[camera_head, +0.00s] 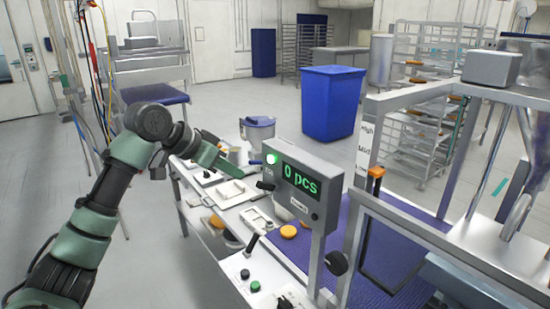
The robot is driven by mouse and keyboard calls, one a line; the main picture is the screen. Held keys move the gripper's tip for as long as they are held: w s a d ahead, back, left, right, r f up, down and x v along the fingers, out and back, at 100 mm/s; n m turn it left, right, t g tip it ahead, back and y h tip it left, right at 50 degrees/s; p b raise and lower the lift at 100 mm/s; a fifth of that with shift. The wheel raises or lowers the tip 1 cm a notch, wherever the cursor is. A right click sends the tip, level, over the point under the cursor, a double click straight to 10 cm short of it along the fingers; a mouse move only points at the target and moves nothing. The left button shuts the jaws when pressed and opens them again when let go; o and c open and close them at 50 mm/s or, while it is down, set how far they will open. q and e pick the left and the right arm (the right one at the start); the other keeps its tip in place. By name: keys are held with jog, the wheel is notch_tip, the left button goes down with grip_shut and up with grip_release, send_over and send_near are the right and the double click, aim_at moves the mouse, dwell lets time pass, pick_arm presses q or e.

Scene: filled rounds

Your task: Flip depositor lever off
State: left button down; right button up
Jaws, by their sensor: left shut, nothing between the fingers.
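A grey control box (305,180) on a post shows "0 pcs" in green and has a lit green lamp (271,158) on its left side. A small black handle (265,186) sticks out below the lamp. A lever (252,243) with a dark handle stands tilted on the light panel lower down. I cannot tell which of these is the depositor lever. My left gripper (240,168) reaches in from the left, shut and empty, just left of the control box. Whether it touches the black handle is unclear. My right gripper is not in view.
A metal frame (395,215) stands over the belt. A blue bin (331,103) and a tray rack (430,110) stand behind. The floor at left is partly clear.

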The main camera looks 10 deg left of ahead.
aim_at(268, 187)
pick_arm(q)
jog(key=shift+m, duration=0.5)
jog(key=r, duration=0.1)
jog(key=s+r, duration=0.1)
jog(key=r, duration=0.1)
jog(key=s+d+r, duration=0.1)
jog(key=r, duration=0.1)
jog(key=shift+r, duration=0.15)
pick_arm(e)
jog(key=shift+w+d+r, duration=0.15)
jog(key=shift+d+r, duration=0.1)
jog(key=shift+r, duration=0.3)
pick_arm(q)
jog(key=shift+p, duration=0.3)
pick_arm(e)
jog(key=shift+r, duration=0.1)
